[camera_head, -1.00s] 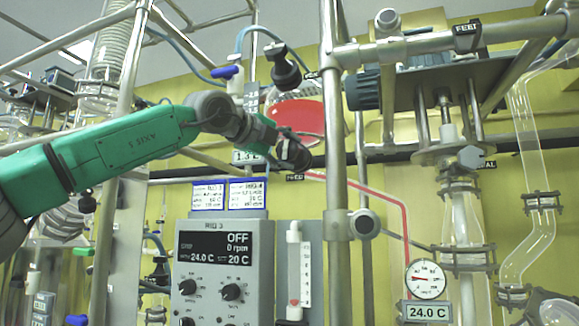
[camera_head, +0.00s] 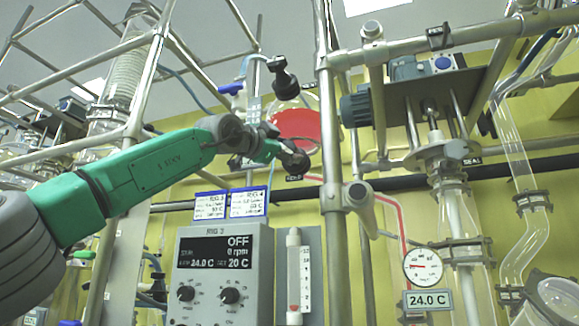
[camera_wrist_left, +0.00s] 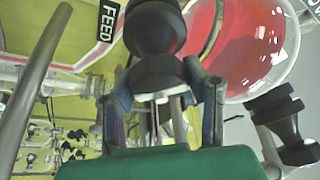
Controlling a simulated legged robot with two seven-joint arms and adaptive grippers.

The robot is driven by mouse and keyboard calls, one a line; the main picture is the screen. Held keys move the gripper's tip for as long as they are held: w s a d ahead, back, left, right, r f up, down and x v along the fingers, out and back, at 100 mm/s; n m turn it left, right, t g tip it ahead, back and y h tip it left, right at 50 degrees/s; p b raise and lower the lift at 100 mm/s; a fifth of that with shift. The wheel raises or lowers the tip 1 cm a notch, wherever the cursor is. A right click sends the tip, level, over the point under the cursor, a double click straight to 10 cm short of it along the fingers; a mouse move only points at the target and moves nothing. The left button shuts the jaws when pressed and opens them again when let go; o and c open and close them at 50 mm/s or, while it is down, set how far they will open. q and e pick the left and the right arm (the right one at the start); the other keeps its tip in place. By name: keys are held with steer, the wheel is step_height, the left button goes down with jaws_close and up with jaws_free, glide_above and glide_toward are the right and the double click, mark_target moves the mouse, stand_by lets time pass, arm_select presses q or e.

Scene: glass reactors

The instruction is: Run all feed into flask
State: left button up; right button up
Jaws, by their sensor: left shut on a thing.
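A round glass feed vessel with red liquid (camera_head: 297,125) hangs behind the frame in the head view. It also shows at the top right of the left wrist view (camera_wrist_left: 240,40). My left gripper (camera_head: 283,152) is just below the vessel. In the left wrist view its fingers (camera_wrist_left: 165,95) are shut around the base of a black knob (camera_wrist_left: 152,28), beside a FEED label (camera_wrist_left: 107,22). A red-filled tube (camera_head: 398,212) runs from there down to the right. I cannot tell which glassware is the flask. My right gripper is not in view.
A second black knob (camera_head: 285,80) stands above the vessel; one also shows in the left wrist view (camera_wrist_left: 285,122). A steel post (camera_head: 334,160) rises close to the right of my gripper. The control box (camera_head: 222,270) reads OFF. A gauge (camera_head: 423,267) hangs at right.

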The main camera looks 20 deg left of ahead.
arm_select(q)
steer(key=shift+w+d+f+n+t+y+b, duration=0.15)
steer(key=shift+f+n+b, duration=0.1)
steer(key=shift+n+b, duration=0.35)
steer(key=shift+w+f+n+t+y+b, duration=0.15)
steer(key=shift+f+n+b, duration=0.2)
steer(key=shift+n, duration=0.45)
steer(key=shift+s+r+n, duration=0.1)
steer(key=shift+r+n, duration=0.05)
steer(key=shift+n, duration=0.15)
steer(key=shift+b, duration=0.3)
steer(key=o, duration=1.2)
steer(key=shift+r, duration=0.1)
steer(key=shift+c, duration=0.2)
steer(key=shift+a+r, duration=0.1)
steer(key=shift+a, duration=0.1)
